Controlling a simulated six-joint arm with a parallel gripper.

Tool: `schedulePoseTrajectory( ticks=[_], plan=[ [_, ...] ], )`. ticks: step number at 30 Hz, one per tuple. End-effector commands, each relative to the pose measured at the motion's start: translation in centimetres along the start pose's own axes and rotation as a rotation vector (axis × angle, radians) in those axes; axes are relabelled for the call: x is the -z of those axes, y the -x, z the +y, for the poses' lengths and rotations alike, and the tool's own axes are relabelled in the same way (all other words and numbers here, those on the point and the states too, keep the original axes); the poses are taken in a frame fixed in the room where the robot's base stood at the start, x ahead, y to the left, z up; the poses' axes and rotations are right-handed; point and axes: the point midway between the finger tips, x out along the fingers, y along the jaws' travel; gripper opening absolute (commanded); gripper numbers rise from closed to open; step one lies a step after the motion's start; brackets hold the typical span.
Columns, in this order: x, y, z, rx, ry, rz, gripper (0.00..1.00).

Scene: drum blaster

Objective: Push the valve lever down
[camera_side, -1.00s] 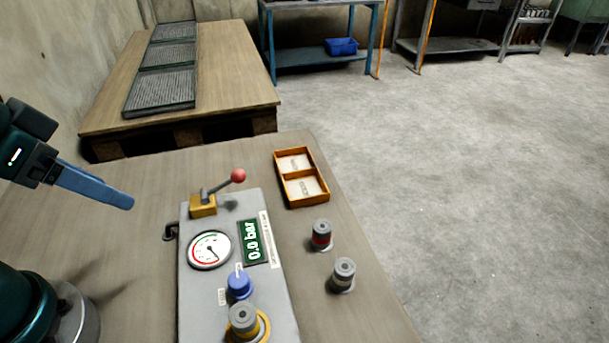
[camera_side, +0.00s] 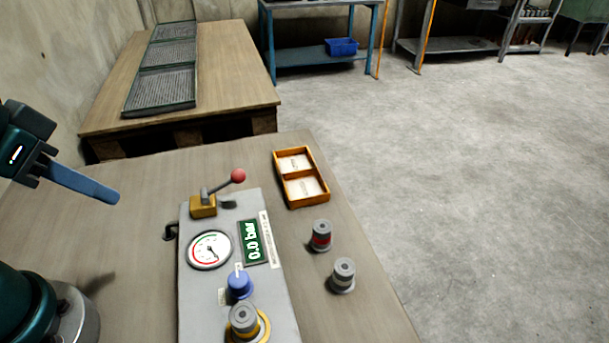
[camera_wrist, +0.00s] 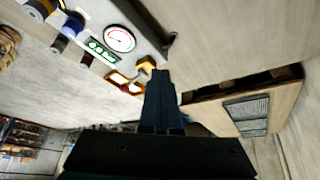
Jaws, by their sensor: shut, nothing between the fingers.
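The valve lever (camera_side: 222,186) is a grey rod with a red ball knob (camera_side: 238,176), rising at a slant to the right from a brass block (camera_side: 203,206) on the grey panel box (camera_side: 196,290). My gripper (camera_side: 115,196) is shut and empty, its blue fingers together, in the air left of the lever and apart from it. In the wrist view the fingers (camera_wrist: 162,78) point toward the brass block (camera_wrist: 147,63); the red knob is hard to make out there.
A blue knob (camera_side: 240,285) and a grey-and-yellow cylinder (camera_side: 244,320) sit on the panel. Right of it stand a red-banded cylinder (camera_side: 320,236), a grey cylinder (camera_side: 343,275) and an orange two-compartment tray (camera_side: 324,178). The table left of the panel is clear.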

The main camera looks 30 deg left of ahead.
Motion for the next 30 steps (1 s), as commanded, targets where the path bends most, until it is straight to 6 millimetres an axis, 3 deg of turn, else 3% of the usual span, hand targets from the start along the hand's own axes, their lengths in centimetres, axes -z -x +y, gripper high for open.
schedulePoseTrajectory(
  ticks=[5, 15, 23, 30],
  plan=[
    [1.7, 1.9, 0.4, -0.009, 0.278, -0.009, 0.0],
    [7.6, 4.6, 2.1, 0.014, 0.834, -0.14, 0.0],
    [11.7, 3.9, 3.7, 0.082, 1.148, -0.248, 0.0],
    [14.5, 1.4, 5.2, 0.169, 1.342, -0.336, 0.0]
  ],
)
